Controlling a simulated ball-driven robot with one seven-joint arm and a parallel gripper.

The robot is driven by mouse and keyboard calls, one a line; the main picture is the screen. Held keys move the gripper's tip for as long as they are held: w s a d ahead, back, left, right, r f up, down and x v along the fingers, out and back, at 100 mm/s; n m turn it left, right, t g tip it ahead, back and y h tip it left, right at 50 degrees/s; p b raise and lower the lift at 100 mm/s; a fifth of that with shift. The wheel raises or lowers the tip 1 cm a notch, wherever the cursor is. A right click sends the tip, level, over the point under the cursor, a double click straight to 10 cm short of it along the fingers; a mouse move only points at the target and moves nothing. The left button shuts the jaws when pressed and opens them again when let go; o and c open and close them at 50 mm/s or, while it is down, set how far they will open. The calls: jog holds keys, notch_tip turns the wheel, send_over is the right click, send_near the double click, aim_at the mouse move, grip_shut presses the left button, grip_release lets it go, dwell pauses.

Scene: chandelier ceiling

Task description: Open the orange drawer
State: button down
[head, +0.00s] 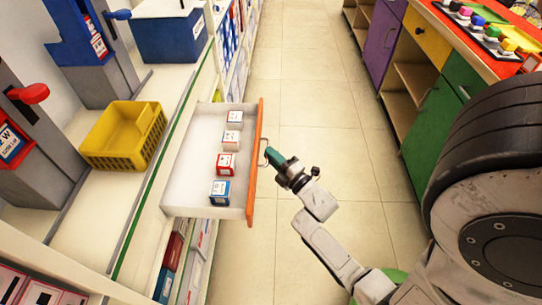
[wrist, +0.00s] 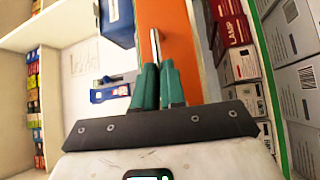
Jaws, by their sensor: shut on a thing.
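The orange drawer (head: 254,178) stands well out from the shelf unit on the left, its white inside showing. Its orange front also fills the upper middle of the wrist view (wrist: 178,30). A thin metal handle (head: 264,147) sticks out from the front. My gripper (head: 269,157) reaches it from the right. In the wrist view its green fingers (wrist: 158,70) are shut on the metal handle (wrist: 155,42). Several small labelled boxes lie in a row in the drawer, among them a red one (head: 226,164) and a blue one (head: 220,192).
A yellow basket (head: 124,135) and a blue bin (head: 170,33) stand on the counter above the drawer. Packed shelves (head: 182,262) lie below. Tiled floor (head: 300,90) is clear between the shelf and the cabinets (head: 437,130) at the right.

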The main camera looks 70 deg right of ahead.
jog(key=c, duration=1.2)
grip_release()
jog(key=v, duration=1)
jog(key=shift+s+a, duration=0.3)
